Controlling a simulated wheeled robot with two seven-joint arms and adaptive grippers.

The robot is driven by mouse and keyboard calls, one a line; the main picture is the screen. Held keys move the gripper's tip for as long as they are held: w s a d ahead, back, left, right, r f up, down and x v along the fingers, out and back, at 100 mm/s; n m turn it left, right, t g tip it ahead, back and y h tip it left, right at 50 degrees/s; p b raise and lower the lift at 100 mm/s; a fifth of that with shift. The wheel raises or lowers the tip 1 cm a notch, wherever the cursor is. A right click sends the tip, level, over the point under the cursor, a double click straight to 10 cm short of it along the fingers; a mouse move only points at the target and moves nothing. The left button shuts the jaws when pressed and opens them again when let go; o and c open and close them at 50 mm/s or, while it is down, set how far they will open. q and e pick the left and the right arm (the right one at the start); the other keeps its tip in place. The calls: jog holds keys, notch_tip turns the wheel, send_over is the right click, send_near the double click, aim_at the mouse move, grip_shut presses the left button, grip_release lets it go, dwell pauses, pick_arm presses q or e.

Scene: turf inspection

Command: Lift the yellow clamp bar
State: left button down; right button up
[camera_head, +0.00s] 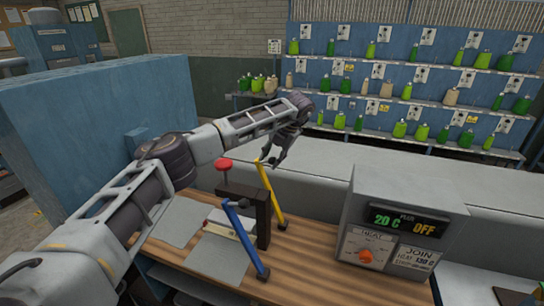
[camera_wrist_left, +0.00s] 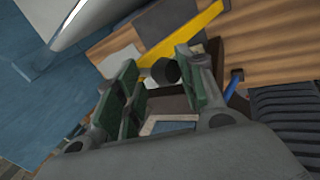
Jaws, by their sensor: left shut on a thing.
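The yellow clamp bar (camera_head: 270,190) stands tilted up beside a dark clamp frame (camera_head: 263,215) on the wooden bench. In the left wrist view the yellow bar (camera_wrist_left: 188,37) runs just beyond my fingertips. My left gripper (camera_head: 273,163) is at the bar's upper end, shut on it. In the left wrist view a dark round knob (camera_wrist_left: 165,71) sits between the green-padded fingers; the exact contact is partly hidden. A blue bar (camera_head: 246,240) leans down on the frame's near side; a red knob (camera_head: 224,164) stands on top. My right gripper is not in view.
A grey heater box (camera_head: 390,215) with a display reading "20 C" and "OFF" stands to the right on the wooden bench (camera_head: 320,262). Grey sheets (camera_head: 178,220) lie left of the clamp. A blue partition (camera_head: 75,125) rises at left. Shelves of green bottles are far behind.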

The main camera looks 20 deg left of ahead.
pick_arm(q)
jog(key=shift+s+d+f, duration=0.15)
jog(key=shift+d+f, duration=0.05)
jog(key=shift+f, duration=0.3)
jog(key=shift+s+d+f, duration=0.15)
jog(key=shift+d+f, duration=0.05)
jog(key=shift+f, duration=0.3)
jog(key=c, duration=1.2)
grip_release()
jog(key=shift+w, duration=0.1)
jog(key=shift+o, duration=0.2)
jog(key=shift+a, duration=0.1)
jog(key=shift+w+d+r, duration=0.1)
jog(key=shift+d+r, duration=0.1)
jog(key=shift+r, duration=0.35)
jog(key=v, duration=1.1)
jog(key=shift+r, duration=0.45)
jog(key=shift+w+a, duration=0.1)
jog(key=shift+a, duration=0.05)
